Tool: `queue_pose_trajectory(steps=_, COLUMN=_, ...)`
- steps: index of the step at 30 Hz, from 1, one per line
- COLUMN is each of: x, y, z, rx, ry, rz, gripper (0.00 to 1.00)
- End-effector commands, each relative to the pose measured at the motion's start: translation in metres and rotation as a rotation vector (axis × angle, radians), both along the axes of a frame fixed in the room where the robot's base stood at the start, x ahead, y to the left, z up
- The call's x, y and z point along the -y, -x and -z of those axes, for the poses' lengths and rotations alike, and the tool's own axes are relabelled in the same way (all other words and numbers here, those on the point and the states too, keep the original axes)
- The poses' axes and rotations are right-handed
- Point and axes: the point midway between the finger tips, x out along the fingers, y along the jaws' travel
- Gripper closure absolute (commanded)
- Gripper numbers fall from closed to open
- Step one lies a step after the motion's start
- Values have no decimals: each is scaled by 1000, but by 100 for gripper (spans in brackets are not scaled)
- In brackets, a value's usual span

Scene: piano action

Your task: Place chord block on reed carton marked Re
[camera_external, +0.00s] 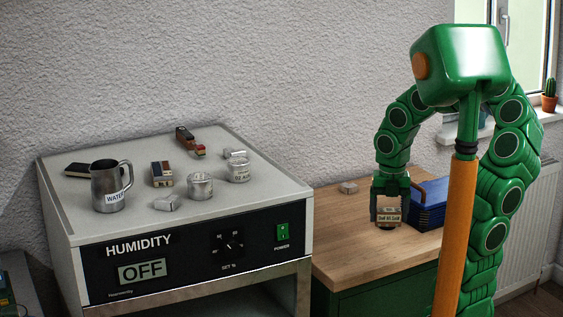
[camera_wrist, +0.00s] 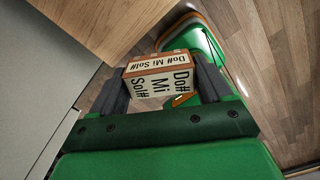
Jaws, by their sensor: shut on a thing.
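My gripper (camera_external: 388,208) is shut on the chord block (camera_external: 389,216), a small block with white printed faces. In the wrist view my gripper (camera_wrist: 161,88) has one dark finger on each side of the chord block (camera_wrist: 158,86), whose faces read "Do# Mi Sol#" with brown edges. The block is over or near the front part of the wooden top; the exact gap below it is unclear. I cannot read any carton marked Re.
At left, a humidity cabinet (camera_external: 195,262) carries a metal jug (camera_external: 106,188), tins (camera_external: 200,186), a small multicoloured block (camera_external: 162,174) and other small items. Its display reads OFF.

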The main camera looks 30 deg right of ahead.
Motion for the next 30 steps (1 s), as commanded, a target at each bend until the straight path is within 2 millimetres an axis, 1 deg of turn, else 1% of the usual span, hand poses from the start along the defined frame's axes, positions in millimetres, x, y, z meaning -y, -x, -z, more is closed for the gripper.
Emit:
queue_pose_trajectory(steps=1, x=9, y=-10, z=-3, rx=0, ry=4, rz=70, gripper=52)
queue_pose_trajectory(steps=6, x=27, y=-41, z=-12, rx=-1, ry=3, rz=284, gripper=52)
queue_pose_trajectory(steps=10, x=36, y=-66, z=-21, rx=1, ry=3, rz=419, gripper=52)
queue_pose_trajectory(steps=14, x=40, y=-89, z=-29, rx=-1, ry=2, rz=533, gripper=52)
queue_pose_trajectory(steps=19, x=41, y=-121, z=-38, rx=0, ry=2, rz=658, gripper=52)
queue_pose_trajectory(steps=23, x=37, y=-144, z=-45, rx=1, ry=2, rz=737, gripper=52)
queue_pose_trajectory(steps=30, x=23, y=-187, z=-56, rx=3, ry=1, rz=855, gripper=52)
